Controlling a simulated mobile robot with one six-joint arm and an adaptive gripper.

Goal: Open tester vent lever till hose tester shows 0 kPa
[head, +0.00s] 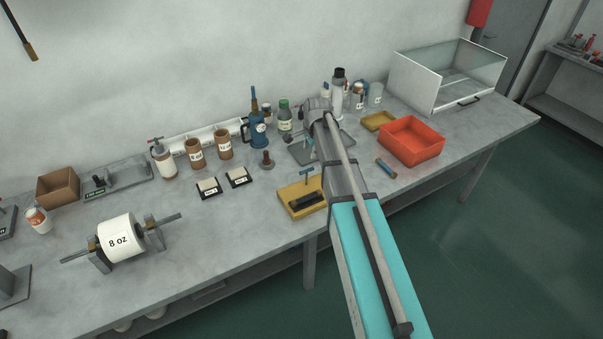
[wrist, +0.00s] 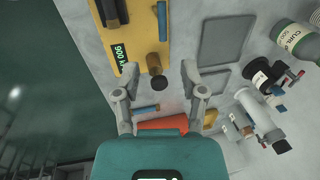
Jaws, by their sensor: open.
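The hose tester is a yellow board with a black clamp block and a blue T-handle, on the bench left of my arm (head: 302,197). In the wrist view its board (wrist: 133,45) shows at the top, with a green display (wrist: 120,56) reading 900 and a cut-off unit. A brown knob with a dark end (wrist: 153,63) stands at the board's near end; it looks like the vent lever, though its arm is not clear. My gripper (wrist: 159,72) is open, with its fingers on either side of the knob and apart from it. My arm hides the gripper in the head view.
A red bin (head: 411,140) and a blue tool (head: 386,168) lie right of my arm. Grey plates (wrist: 226,40) lie beside the tester. Bottles (wrist: 299,38) stand further back. A paper roll (head: 121,237) is at left. The bench front by the tester is clear.

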